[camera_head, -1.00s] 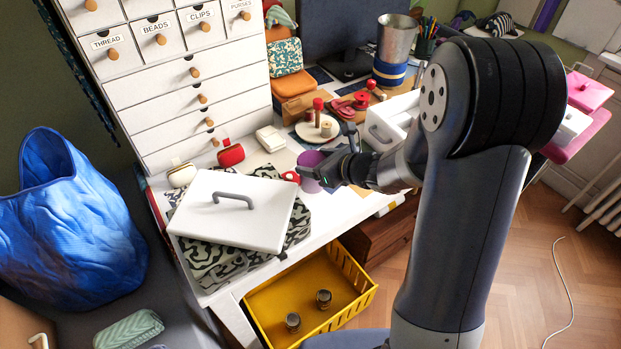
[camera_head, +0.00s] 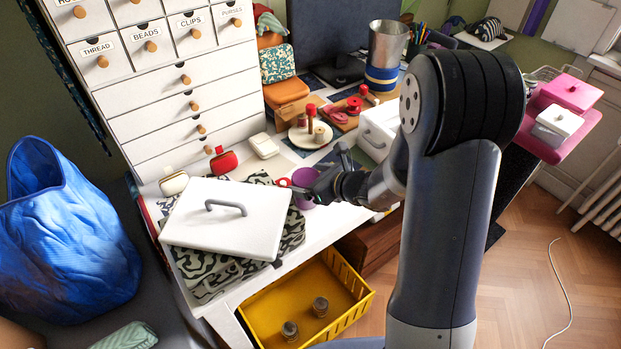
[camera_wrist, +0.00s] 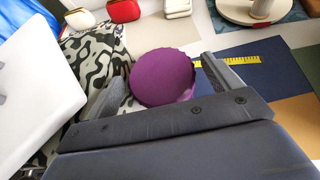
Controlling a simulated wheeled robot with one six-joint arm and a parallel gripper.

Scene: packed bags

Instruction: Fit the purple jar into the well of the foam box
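The purple jar (camera_head: 306,203) stands on the white table to the right of the patterned box; its round purple top (camera_wrist: 163,77) fills the middle of the wrist view. My gripper (camera_wrist: 162,75) has its two fingers apart, one on each side of the jar, with narrow gaps showing; it also shows in the head view (camera_head: 312,186). A black-and-cream patterned box (camera_head: 205,277) carries a white lid (camera_head: 222,230) with a grey handle, lying slightly askew. No foam well shows, and I cannot tell which box is the foam box.
A white case (camera_head: 376,139) with a handle stands behind my gripper. A yellow measuring tape (camera_wrist: 240,60) lies beside the purple jar.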

